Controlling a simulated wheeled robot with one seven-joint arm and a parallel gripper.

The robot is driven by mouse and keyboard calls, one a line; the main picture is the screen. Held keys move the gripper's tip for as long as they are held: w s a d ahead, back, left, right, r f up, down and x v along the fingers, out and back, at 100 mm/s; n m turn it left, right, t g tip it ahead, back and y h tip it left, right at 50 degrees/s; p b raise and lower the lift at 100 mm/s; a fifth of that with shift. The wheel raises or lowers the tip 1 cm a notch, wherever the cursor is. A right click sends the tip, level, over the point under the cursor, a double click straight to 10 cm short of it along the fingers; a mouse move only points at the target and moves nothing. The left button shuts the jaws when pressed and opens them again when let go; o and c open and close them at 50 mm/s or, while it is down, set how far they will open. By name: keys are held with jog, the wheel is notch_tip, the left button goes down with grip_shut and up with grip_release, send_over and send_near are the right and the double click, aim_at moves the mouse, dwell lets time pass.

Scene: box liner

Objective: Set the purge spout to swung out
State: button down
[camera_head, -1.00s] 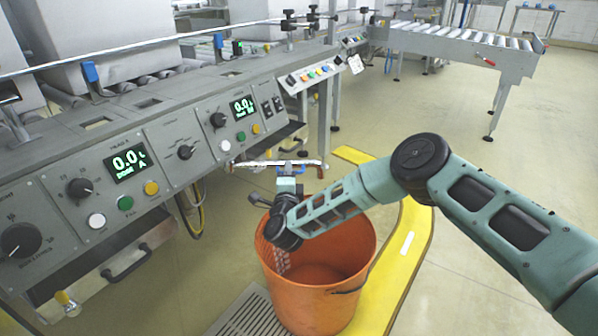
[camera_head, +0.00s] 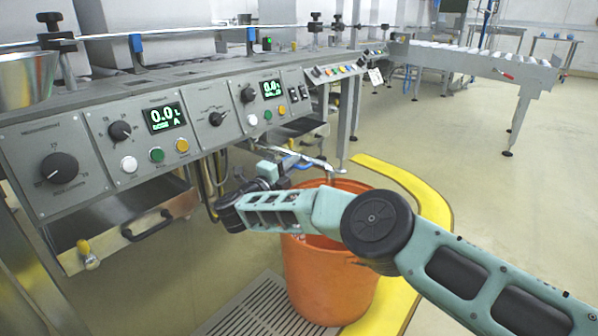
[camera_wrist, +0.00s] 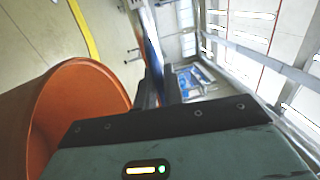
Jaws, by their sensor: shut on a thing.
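The purge spout (camera_head: 312,162) is a thin pale metal pipe with a blue grip sleeve (camera_head: 289,162). It runs out from under the front of the panel to the right, and its bent tip is above the far rim of the orange bucket (camera_head: 330,285). My gripper (camera_head: 280,168) is shut on the blue sleeve from the near side. In the wrist view the blue sleeve (camera_wrist: 154,57) rises from between my dark fingers (camera_wrist: 158,92). My arm hides part of the bucket's opening. The spout's pivot is too small to make out clearly.
The grey control panel (camera_head: 92,165) with knobs and lit displays stands left of my arm. A drawer handle (camera_head: 147,227) juts out below it. A yellow floor band (camera_head: 412,185) curves around the bucket, and a floor grate (camera_head: 262,310) lies before it. Open floor is at right.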

jog(key=shift+s+a, duration=0.25)
jog(key=shift+a, duration=0.15)
jog(key=c, duration=1.6)
grip_release()
jog(key=p+v, duration=0.4)
jog(key=v, duration=1.3)
jog(key=shift+a, duration=0.2)
